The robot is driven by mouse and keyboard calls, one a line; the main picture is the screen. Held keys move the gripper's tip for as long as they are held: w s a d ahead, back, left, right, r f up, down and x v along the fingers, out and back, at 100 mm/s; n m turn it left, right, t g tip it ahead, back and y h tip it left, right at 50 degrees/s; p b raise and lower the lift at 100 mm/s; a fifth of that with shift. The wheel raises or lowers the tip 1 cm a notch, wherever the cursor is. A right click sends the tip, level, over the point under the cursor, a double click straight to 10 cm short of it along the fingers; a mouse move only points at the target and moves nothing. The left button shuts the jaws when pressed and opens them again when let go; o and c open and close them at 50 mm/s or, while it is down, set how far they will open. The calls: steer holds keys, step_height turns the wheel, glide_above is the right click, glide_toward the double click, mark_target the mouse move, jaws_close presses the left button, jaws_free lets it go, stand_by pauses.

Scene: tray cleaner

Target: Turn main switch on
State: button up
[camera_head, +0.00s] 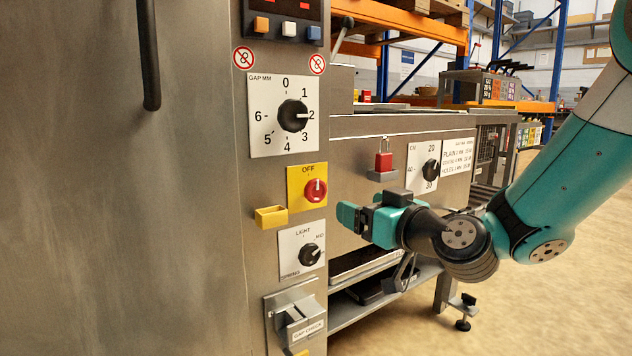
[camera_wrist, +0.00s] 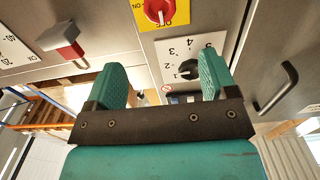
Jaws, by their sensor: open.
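The main switch is a red rotary knob (camera_head: 315,190) on a yellow plate (camera_head: 294,174) marked OFF, on the machine's steel front. Its handle appears to point to OFF. In the wrist view the red knob (camera_wrist: 156,11) is at the top edge, partly cut off, with OFF and ON lettering beside it. My gripper (camera_head: 358,216) is to the right of and slightly below the knob in the head view, apart from it. In the wrist view my gripper (camera_wrist: 163,78) has its two teal fingers spread with nothing between them.
The GAP MM dial (camera_head: 293,115) is above the switch and the LIGHT/MID/STRONG dial (camera_head: 311,255) below. A yellow holder (camera_head: 271,216) juts out at the plate's lower left. A red padlock (camera_head: 384,161) sits on a small ledge right of the switch. A black handle (camera_head: 149,60) is farther left.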

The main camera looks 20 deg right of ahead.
mark_target(318, 189)
steer(key=p+x, duration=1.2)
steer(key=x, duration=0.1)
steer(key=shift+w+r, duration=0.1)
steer(key=shift+r, duration=0.1)
steer(key=shift+w+a+f+p, duration=0.15)
steer(key=shift+w+p, duration=0.25)
steer(key=shift+p, duration=0.05)
steer(key=shift+w+a+f+p, duration=0.15)
steer(key=shift+w+p, duration=0.2)
steer(key=shift+p, duration=0.1)
steer(key=c, duration=0.9)
